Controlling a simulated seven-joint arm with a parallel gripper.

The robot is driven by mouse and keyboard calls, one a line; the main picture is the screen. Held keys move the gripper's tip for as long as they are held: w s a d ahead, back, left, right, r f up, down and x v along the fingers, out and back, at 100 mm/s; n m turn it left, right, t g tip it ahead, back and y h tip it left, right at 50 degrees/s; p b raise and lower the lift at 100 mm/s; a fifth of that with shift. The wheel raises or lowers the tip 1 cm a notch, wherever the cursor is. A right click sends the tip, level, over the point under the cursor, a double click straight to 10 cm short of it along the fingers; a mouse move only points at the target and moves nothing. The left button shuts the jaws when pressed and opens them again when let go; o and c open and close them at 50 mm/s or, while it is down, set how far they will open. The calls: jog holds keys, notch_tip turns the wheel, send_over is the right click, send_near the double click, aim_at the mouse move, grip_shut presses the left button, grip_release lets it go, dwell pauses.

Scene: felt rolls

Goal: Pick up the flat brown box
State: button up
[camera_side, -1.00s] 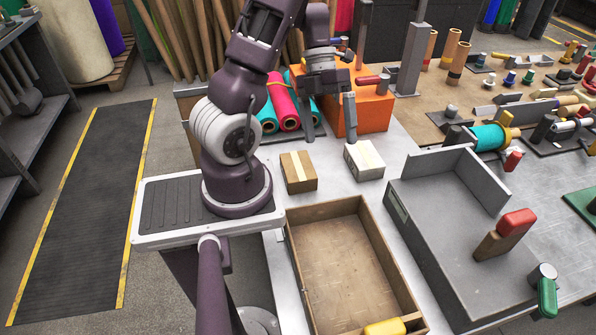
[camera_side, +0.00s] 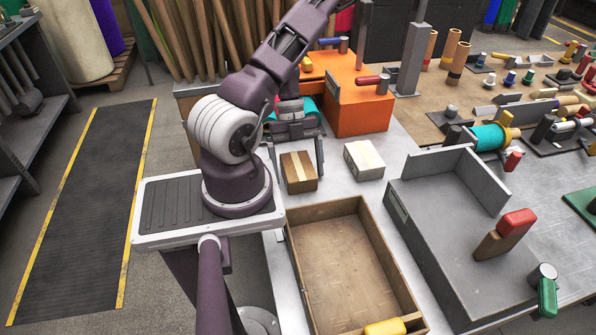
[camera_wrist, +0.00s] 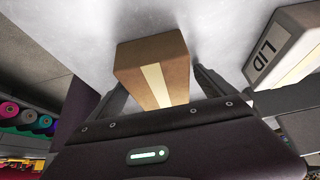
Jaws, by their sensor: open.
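The flat brown box (camera_side: 303,171) with a pale tape strip sits on the grey metal table in the side view. It also shows in the wrist view (camera_wrist: 142,66), between the two fingers. My gripper (camera_side: 298,172) is open, with one finger on each side of the box. Its fingers also show in the wrist view (camera_wrist: 160,92). I cannot tell whether either finger touches the box. The box rests on the table.
A white box (camera_side: 364,161) with a tape strip stands just right of the brown box; in the wrist view it is marked "LID" (camera_wrist: 285,45). An empty-bottomed wooden tray (camera_side: 335,250) lies in front. An orange block (camera_side: 362,105) stands behind.

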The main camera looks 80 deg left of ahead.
aim_at(298, 165)
jog(key=c, duration=1.8)
notch_tip(298, 165, up, 10)
jog(key=shift+r, duration=0.1)
